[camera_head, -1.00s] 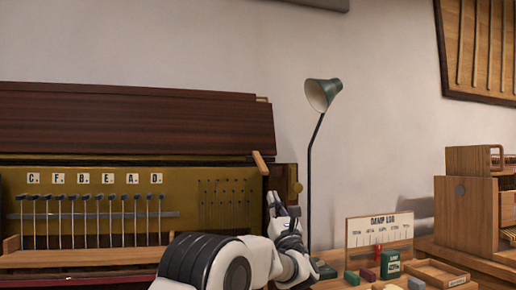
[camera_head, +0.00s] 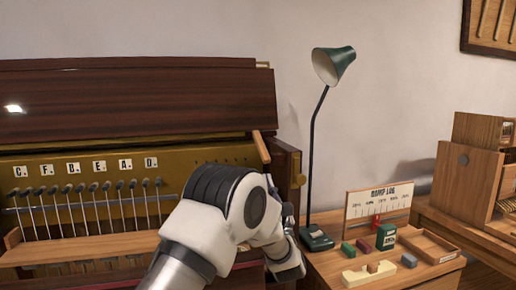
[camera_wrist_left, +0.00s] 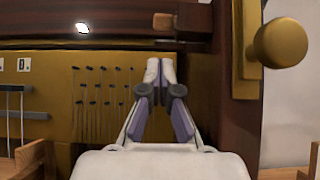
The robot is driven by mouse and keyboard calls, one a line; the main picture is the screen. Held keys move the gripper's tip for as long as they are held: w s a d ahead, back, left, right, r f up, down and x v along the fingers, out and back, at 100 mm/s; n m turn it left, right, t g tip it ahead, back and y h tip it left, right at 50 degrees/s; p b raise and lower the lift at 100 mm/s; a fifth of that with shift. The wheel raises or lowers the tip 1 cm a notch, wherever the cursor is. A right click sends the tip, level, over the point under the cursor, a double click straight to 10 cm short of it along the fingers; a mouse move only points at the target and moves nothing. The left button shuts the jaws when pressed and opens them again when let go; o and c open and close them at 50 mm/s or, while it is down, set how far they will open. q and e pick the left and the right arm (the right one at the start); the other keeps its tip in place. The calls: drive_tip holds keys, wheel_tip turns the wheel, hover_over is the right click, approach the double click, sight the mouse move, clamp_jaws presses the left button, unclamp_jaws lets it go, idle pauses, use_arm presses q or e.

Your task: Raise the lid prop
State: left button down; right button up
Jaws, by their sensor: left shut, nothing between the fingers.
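The lid prop (camera_head: 261,147) is a short light-wood stick at the right end of the piano's dark lid (camera_head: 140,98). It leans slightly, with its top near the lid's lower right corner. My left gripper (camera_head: 287,214) is below and right of the prop, partly hidden behind its own wrist. In the left wrist view the shut, empty fingertips (camera_wrist_left: 161,70) point up the case. A small wooden end (camera_wrist_left: 162,21), which looks like the prop, shows just above them, apart from them. My right gripper is not in view.
A brass knob (camera_wrist_left: 281,43) sticks out close on the right of the left wrist view. A green lamp (camera_head: 333,65) stands right of the piano. A side table holds the damp log board (camera_head: 380,199), small blocks and a wooden tray (camera_head: 428,246).

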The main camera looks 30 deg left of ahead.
sight(261, 146)
use_arm(q)
drive_tip(key=p+x, duration=0.2)
drive_tip(key=x, duration=0.8)
drive_tip(key=shift+p, duration=0.4)
drive_tip(key=shift+a, duration=0.1)
